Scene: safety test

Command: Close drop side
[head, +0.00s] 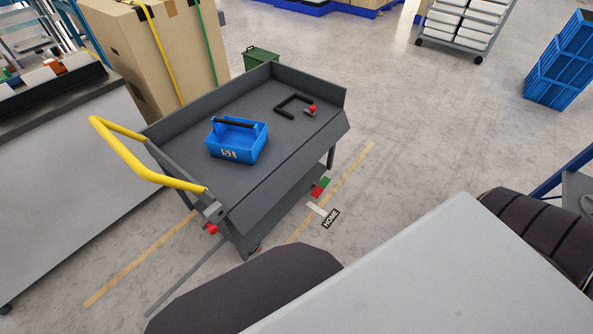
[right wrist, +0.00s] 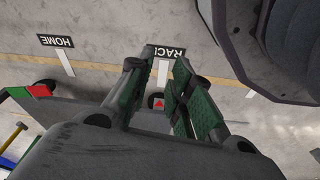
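The grey cart (head: 190,135) stands left of centre in the head view. Its far and right-end walls are raised. The long near side (head: 290,165) has no raised wall; a grey panel there slopes outward and down, which looks like the lowered drop side. A red knob (head: 312,109) lies near the right end, and another red knob (head: 212,229) is at the handle-end corner. My right gripper (right wrist: 165,58) shows in the right wrist view with green-padded fingers apart and nothing between them but floor behind. My left gripper is not in view.
A blue tote (head: 236,138) and a black U-shaped bar (head: 291,104) are on the cart deck. The yellow handle (head: 140,165) sticks out left. A grey counter (head: 70,180) and large carton (head: 160,55) stand left and behind. Floor right of the cart is clear, with a HOME label (head: 331,218).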

